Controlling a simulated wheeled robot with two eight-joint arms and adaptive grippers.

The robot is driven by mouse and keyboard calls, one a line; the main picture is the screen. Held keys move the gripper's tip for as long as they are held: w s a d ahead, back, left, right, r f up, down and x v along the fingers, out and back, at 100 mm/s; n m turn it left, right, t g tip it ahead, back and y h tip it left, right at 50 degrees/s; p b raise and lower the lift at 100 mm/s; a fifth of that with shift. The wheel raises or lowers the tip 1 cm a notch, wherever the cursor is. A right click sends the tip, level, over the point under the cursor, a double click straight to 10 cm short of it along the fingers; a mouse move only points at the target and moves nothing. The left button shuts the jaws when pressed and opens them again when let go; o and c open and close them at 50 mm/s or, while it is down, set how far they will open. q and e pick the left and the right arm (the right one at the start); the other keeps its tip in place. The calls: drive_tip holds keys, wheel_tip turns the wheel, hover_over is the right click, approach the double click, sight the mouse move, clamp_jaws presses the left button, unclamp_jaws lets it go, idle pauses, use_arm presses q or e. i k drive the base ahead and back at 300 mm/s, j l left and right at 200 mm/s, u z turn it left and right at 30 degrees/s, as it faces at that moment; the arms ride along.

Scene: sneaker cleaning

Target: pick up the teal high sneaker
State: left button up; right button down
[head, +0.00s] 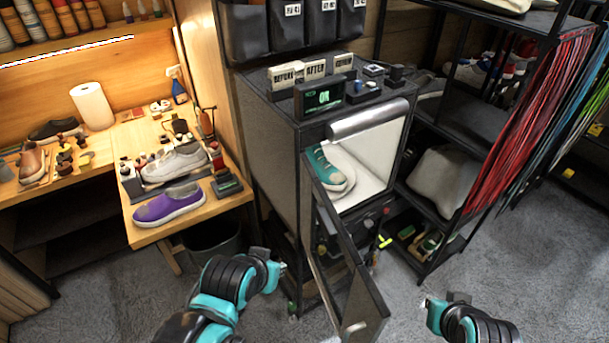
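The cabinet door (345,275) hangs open toward me. My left gripper (282,268) is below and left of the sneaker, in front of the cabinet and left of the door, apart from it. My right gripper (424,303) is low on the right of the door, away from the sneaker. Both grippers are small here, and their finger opening is unclear.
A wooden bench (215,204) on the left holds a purple shoe (168,206), a grey-white sneaker (175,163) and small tools. A black shelf rack (465,128) with hanging red laces (530,120) stands at the right. The open door stands between my arms. Grey carpet is clear at lower right.

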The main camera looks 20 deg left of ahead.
sight(332, 179)
drive_tip(key=l+u, duration=0.3)
drive_tip(key=k+l+u, duration=0.1)
drive_tip(key=l+u, duration=0.25)
drive_tip(key=k+l+u, duration=0.4)
drive_tip(key=k+l, duration=0.6)
drive_tip(key=i+l, duration=0.25)
drive_tip(key=i+l+u, duration=0.15)
drive_tip(key=l, duration=0.3)
drive_tip(key=i+l, duration=0.3)
drive_tip(key=i+l+u, duration=0.1)
drive_tip(key=i+l, duration=0.2)
drive_tip(key=i, duration=0.3)
drive_tip(key=i+l+u, duration=0.15)
drive_tip(key=i+l, duration=0.15)
drive_tip(key=i, duration=0.25)
drive_tip(key=i+l+u, duration=0.1)
drive_tip(key=i+l, duration=0.3)
drive_tip(key=i, duration=0.15)
